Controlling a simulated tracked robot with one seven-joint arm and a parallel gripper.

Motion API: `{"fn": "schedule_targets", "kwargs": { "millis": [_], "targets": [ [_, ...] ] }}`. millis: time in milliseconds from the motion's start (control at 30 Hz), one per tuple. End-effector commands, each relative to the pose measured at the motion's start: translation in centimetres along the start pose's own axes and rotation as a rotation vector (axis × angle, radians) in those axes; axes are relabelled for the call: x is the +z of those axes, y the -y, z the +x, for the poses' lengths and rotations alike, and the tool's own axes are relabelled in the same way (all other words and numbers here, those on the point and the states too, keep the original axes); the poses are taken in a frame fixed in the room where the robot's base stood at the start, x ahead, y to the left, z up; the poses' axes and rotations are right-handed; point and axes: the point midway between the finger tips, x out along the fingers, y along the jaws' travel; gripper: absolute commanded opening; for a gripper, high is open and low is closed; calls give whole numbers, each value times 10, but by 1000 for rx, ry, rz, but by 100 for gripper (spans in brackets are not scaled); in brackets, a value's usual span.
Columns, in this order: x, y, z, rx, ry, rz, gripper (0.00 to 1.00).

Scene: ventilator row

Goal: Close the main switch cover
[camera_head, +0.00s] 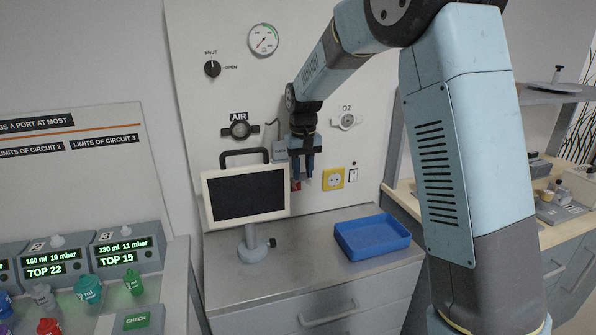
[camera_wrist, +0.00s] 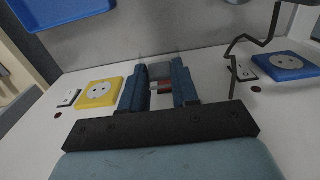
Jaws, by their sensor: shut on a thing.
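My gripper (camera_head: 303,178) is at the back wall, left of the yellow socket, fingers pointing down. In the wrist view my gripper (camera_wrist: 162,72) has its two blue fingers a little apart, with a small grey piece between them, which looks like the main switch cover (camera_wrist: 160,71). A small red part of the main switch (camera_wrist: 160,85) shows between the fingers. Red also shows beside the fingertips in the head view (camera_head: 296,186). The fingers hide most of the switch and cover, so I cannot tell how far the cover is open.
A yellow socket (camera_head: 333,179) and a small wall switch (camera_head: 353,174) are right of the gripper. A monitor (camera_head: 245,196) stands close in front at left. A blue tray (camera_head: 372,238) lies on the grey counter (camera_head: 310,262). The wrist view shows a blue socket (camera_wrist: 290,66).

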Motion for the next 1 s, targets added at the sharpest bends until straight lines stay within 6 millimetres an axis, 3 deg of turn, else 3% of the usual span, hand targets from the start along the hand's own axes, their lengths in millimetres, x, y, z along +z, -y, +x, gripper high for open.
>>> {"fn": "schedule_targets", "kwargs": {
  "millis": [667, 1000],
  "targets": [
    [6, 3, 4, -3, -47, -5, 0],
    [17, 4, 14, -4, -229, -5, 0]
  ]
}}
